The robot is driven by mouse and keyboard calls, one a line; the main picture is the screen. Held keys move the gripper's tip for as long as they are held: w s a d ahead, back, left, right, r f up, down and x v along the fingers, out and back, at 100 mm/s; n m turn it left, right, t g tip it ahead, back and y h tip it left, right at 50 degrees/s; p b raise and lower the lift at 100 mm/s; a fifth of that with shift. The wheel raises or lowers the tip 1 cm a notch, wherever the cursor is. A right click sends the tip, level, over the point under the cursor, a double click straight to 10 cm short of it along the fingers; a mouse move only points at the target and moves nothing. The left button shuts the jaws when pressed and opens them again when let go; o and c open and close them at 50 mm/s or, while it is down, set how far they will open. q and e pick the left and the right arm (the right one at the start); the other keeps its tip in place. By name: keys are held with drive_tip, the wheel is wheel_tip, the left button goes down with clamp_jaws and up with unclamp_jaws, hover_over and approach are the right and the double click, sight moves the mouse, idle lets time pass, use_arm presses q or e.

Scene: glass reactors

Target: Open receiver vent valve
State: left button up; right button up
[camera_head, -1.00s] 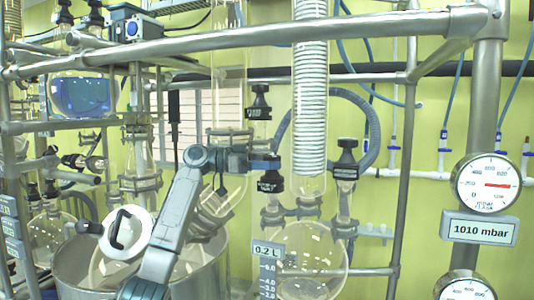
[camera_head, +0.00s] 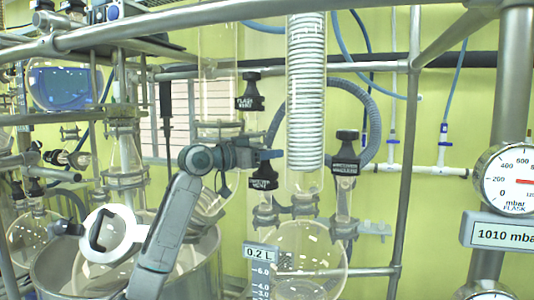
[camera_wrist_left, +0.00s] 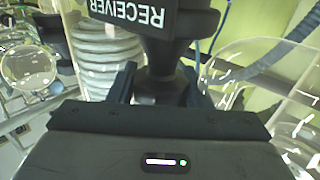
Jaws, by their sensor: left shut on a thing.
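The receiver vent valve (camera_head: 263,178) is a black knob with a white-lettered black tag, left of the coiled condenser above the receiver flask. My left gripper (camera_head: 267,157) reaches it from the left and is shut at the valve's upper part. In the left wrist view, the two fingers of the left gripper (camera_wrist_left: 160,88) are on either side of the dark valve stem. The tag (camera_wrist_left: 152,15) there reads RECEIVER upside down; the knob's turn position cannot be made out. My right gripper is not in view.
A flask vent valve (camera_head: 250,92) stands just above, and another labelled black valve (camera_head: 346,155) to the right. The glass coil condenser (camera_head: 306,90) and receiver flask (camera_head: 310,255) are close by. Steel frame bars cross the view. A gauge display (camera_head: 500,234) reads 1010 mbar.

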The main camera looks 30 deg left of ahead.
use_arm(q)
drive_tip(key=o, duration=0.8)
drive_tip(key=shift+r, duration=0.1)
drive_tip(key=shift+c, duration=0.2)
drive_tip(key=shift+s+a+b, duration=0.3)
drive_tip(key=shift+s+b, duration=0.05)
drive_tip(key=shift+s, duration=0.2)
drive_tip(key=b+v, duration=0.4)
drive_tip(key=v, duration=0.3)
drive_tip(key=shift+s, duration=0.2)
drive_tip(key=shift+f, duration=0.25)
